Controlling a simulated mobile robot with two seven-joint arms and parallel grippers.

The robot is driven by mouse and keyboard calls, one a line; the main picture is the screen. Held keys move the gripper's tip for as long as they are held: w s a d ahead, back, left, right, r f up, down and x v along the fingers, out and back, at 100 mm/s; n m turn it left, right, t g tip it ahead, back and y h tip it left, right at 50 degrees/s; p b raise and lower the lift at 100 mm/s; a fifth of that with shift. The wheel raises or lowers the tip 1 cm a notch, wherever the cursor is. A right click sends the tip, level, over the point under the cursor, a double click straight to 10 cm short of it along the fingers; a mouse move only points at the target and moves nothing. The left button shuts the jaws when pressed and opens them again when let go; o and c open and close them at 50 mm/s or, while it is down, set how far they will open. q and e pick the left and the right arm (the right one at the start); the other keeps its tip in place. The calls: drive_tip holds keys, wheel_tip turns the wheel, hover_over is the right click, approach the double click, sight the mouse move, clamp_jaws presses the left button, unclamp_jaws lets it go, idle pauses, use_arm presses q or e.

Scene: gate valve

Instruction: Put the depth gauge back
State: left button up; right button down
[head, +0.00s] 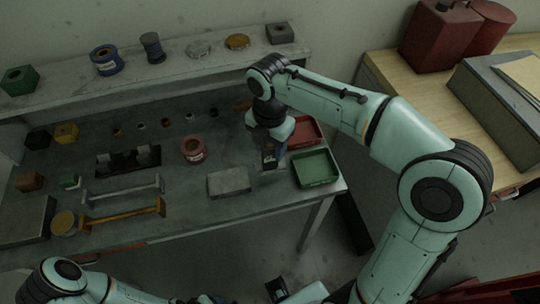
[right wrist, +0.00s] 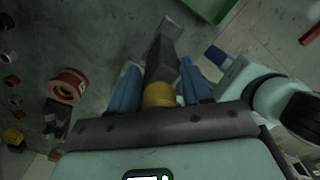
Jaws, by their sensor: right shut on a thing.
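My right gripper (head: 268,163) is over the right part of the grey workbench, just left of the green tray. In the right wrist view its blue fingers (right wrist: 160,88) are shut on a dark grey, block-like piece (right wrist: 163,55) with a yellow round part (right wrist: 159,95) at its near end. This may be the depth gauge; its shape is partly hidden by the fingers. In the head view the gripper hides most of it. Part of my left arm (head: 62,275) shows at the bottom left, but its gripper is not clearly seen.
A green tray (head: 316,184) and a red tray (head: 318,141) are at the bench's right end. A grey block (head: 229,180) and a red ring (head: 193,150) lie left of the gripper. Silver (head: 122,191) and orange (head: 122,214) bars lie farther left. A shelf runs behind.

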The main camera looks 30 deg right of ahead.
sight(270, 156)
use_arm(q)
drive_tip(key=shift+s+f+b, duration=0.2)
drive_tip(key=shift+f+b, duration=0.1)
drive_tip(key=shift+f, duration=0.1)
use_arm(e)
drive_tip(key=shift+f, duration=2)
drive_tip(key=shift+f, duration=0.15)
drive_tip(key=shift+c, duration=2.4)
unclamp_jaws()
use_arm(q)
drive_tip(key=shift+f, duration=0.1)
use_arm(e)
wheel_tip(270, 156, up, 12)
drive_tip(key=shift+f+p, duration=0.1)
drive_tip(key=shift+p, duration=1.15)
drive_tip(key=shift+r, duration=0.25)
use_arm(q)
drive_tip(key=w+r, duration=0.1)
drive_tip(key=r, duration=0.2)
drive_tip(key=shift+w, duration=0.35)
